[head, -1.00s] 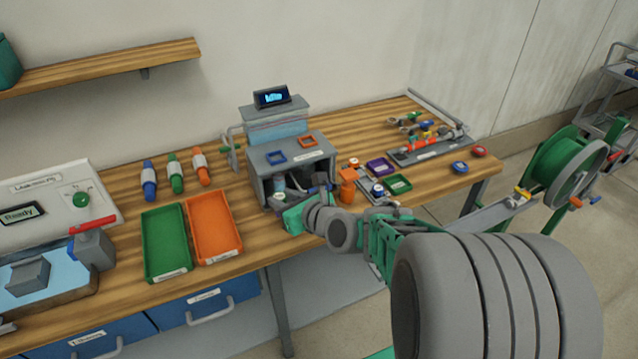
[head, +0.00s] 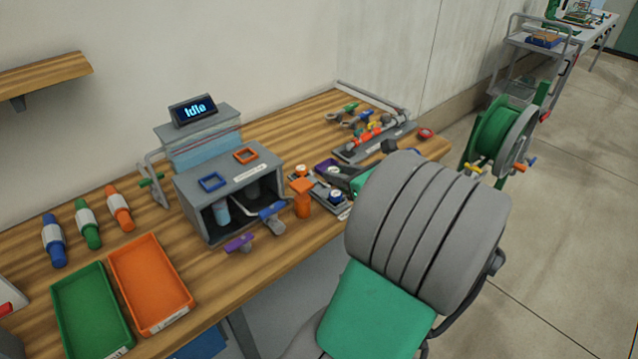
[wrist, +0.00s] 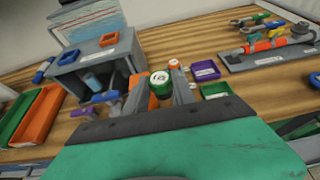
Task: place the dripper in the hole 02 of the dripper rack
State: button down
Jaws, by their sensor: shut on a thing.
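My gripper (wrist: 159,92) is shut on a green dripper with a white cap (wrist: 160,79), seen between its two grey fingers in the wrist view. In the head view the gripper (head: 343,182) hangs over the grey dripper rack (head: 319,188), partly hidden by my arm. The white cap of the held dripper (head: 334,171) shows beside it. An orange-ringed dripper (head: 301,171) and a blue-ringed one (head: 336,195) sit on the rack. Hole numbers are too small to read, and I cannot tell whether the held dripper touches the rack.
An orange stand (head: 302,200) is close to the rack's left. A purple tray (wrist: 205,71) and a green tray (wrist: 215,90) lie to the right in the wrist view. A grey open-fronted box (head: 215,190) stands farther left, with a purple-handled part (head: 238,243) before it.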

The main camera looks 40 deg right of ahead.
jog(key=w+d+f, duration=0.2)
jog(key=w+f, duration=0.3)
jog(key=w, duration=0.3)
send_over(321, 192)
jog(key=w, duration=0.1)
jog(key=f, duration=0.4)
jog(key=shift+d, duration=0.35)
notch_tip(321, 192, down, 3)
jog(key=shift+r, duration=0.2)
jog(key=shift+s+f, duration=0.1)
jog(key=shift+s, duration=0.05)
jog(key=c, duration=1.3)
grip_release()
jog(key=shift+d+f, duration=0.1)
jog(key=shift+o, duration=1.2)
